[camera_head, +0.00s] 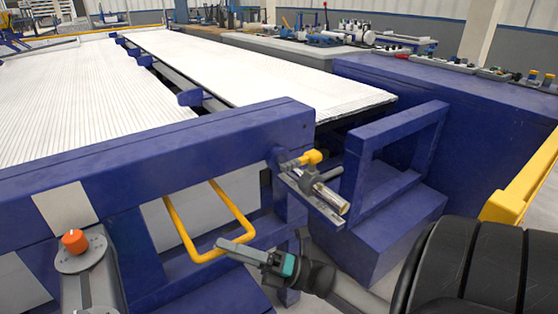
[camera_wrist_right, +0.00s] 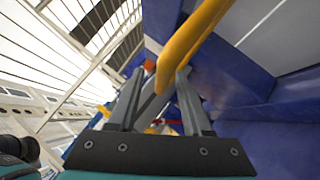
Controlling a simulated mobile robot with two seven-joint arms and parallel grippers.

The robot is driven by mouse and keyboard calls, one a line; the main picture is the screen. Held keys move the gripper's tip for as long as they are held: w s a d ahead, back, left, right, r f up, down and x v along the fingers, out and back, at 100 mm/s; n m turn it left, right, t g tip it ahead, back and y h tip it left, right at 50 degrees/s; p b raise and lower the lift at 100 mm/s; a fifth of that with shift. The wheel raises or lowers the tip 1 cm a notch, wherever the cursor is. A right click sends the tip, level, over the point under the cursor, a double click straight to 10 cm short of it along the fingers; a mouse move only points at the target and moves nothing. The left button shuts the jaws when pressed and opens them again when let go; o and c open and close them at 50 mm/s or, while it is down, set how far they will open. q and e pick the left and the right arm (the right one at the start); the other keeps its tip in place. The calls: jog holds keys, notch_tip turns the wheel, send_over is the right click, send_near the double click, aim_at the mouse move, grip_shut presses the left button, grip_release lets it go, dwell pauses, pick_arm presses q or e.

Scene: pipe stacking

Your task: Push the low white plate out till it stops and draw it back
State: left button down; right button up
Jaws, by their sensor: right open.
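The low white plate (camera_head: 240,190) shows partly below the blue front beam, behind a yellow U-shaped handle (camera_head: 240,219). The beam, a post and the handle hide parts of it. I cannot tell where the handle is fixed. My right gripper (camera_head: 221,243) is at the handle's lower bar, near its right corner, seen from the side. In the right wrist view the gripper (camera_wrist_right: 166,78) is open, and the yellow handle (camera_wrist_right: 195,35) crosses close to its fingertips. I cannot tell whether they touch. My left gripper is in no view.
The blue beam (camera_head: 150,150) runs above the handle. A blue post with a metal cylinder (camera_head: 330,196) and yellow fitting stands right of it. A blue open frame (camera_head: 395,140) is farther right. A grey pedestal with an orange knob (camera_head: 75,241) stands at the lower left.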

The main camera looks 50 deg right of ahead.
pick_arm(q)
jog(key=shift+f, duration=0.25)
pick_arm(e)
jog(key=v, duration=1.2)
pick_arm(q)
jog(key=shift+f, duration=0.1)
